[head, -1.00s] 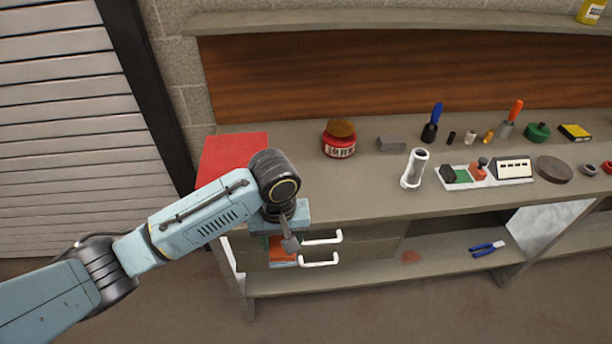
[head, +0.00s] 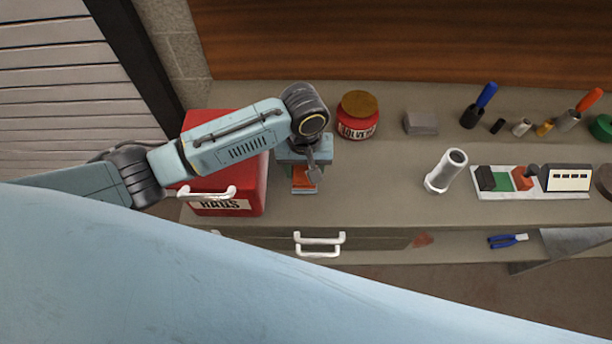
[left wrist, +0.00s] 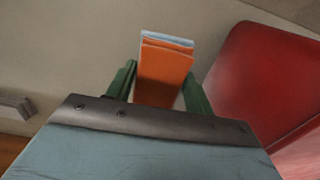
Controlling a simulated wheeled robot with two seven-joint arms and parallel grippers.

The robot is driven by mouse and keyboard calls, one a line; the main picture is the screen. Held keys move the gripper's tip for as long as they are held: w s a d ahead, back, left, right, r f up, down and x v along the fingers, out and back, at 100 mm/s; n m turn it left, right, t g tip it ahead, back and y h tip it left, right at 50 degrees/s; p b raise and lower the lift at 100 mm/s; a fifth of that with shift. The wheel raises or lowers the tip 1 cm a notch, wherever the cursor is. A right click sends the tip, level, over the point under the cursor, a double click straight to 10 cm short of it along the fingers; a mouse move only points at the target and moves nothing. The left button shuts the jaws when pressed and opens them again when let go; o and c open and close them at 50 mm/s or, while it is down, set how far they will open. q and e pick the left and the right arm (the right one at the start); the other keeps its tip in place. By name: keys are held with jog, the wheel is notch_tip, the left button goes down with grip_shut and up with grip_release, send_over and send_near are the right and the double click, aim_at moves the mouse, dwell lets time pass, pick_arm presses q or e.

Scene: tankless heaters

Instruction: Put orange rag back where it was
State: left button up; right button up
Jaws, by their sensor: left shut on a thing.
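The orange rag (head: 305,180) is a small folded piece with a pale blue layer at one edge. My left gripper (head: 304,172) is shut on it, and the rag hangs below the gripper over the bench. In the left wrist view the rag (left wrist: 163,72) sits between the two green fingers (left wrist: 160,88). The red box (head: 255,190), whose label seems to read RAGS, stands just left of the gripper. It also shows in the left wrist view (left wrist: 262,85), right of the rag and apart from it. My left arm covers much of its top. My right gripper is out of view.
A red can (head: 357,118) with a brown lid and a grey block (head: 421,123) stand behind and right. A white tube (head: 446,171) and a white tray (head: 520,193) are farther right. Drawers with white handles (head: 318,240) are below the bench.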

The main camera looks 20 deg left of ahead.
aim_at(304, 170)
pick_arm(q)
jog(key=shift+f, duration=2.65)
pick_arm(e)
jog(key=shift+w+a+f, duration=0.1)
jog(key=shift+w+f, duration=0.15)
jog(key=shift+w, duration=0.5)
pick_arm(q)
jog(key=shift+f, duration=0.15)
jog(key=o, duration=0.9)
jog(key=shift+o, duration=0.2)
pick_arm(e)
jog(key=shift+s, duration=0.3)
pick_arm(q)
notch_tip(304, 170, up, 12)
jog(key=shift+r+p, duration=0.2)
jog(key=shift+p, duration=0.25)
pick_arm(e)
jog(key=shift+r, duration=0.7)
